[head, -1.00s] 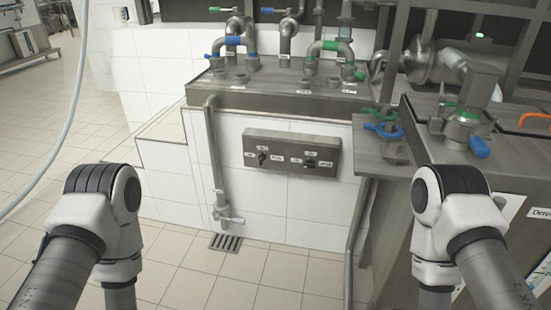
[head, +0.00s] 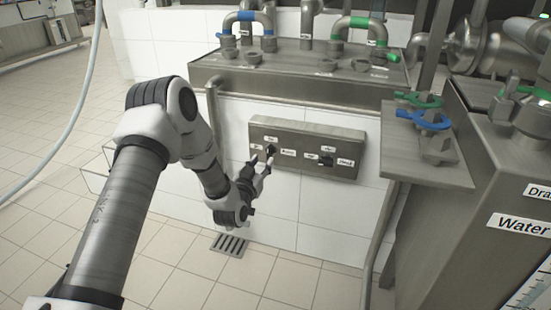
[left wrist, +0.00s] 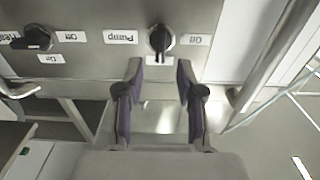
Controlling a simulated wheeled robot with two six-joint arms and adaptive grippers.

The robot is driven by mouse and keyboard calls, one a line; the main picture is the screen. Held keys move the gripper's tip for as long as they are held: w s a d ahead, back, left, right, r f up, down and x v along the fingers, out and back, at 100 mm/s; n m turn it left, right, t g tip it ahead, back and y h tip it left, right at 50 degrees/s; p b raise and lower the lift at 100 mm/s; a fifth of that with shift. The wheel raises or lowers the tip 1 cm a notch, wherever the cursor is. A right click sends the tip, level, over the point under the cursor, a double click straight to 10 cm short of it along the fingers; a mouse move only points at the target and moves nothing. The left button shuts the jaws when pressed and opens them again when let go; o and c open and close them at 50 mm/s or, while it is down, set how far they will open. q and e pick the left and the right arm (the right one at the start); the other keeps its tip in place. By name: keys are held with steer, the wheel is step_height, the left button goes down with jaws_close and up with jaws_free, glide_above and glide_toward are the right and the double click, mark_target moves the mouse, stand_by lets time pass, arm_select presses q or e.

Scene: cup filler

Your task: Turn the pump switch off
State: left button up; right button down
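The pump switch is a black rotary knob (head: 270,149) at the left of a grey metal panel (head: 307,133). In the left wrist view, which sees the panel upside down, the knob (left wrist: 160,40) stands upright in the picture, in line with the "On" label, beside the "Pump" label (left wrist: 120,37) and across from "Off" (left wrist: 197,40). My left gripper (head: 262,163) is open and empty just in front of the knob. In the left wrist view its two fingers (left wrist: 159,68) are apart, one on each side below the knob, seemingly not touching it. My right gripper is out of view.
A second black knob (head: 325,159), its label partly cut off in the left wrist view (left wrist: 37,38), sits right of the pump switch. A vertical pipe (head: 213,112) runs left of the panel. A side shelf with blue and green valves (head: 425,118) juts out at right.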

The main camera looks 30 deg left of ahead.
mark_target(268, 153)
arm_select(q)
steer(key=b+x, duration=0.1)
steer(key=x, duration=0.4)
steer(key=shift+f, duration=0.15)
steer(key=shift+w+a, duration=0.1)
steer(key=shift+w, duration=0.3)
steer(key=shift+c, duration=0.3)
jaws_close()
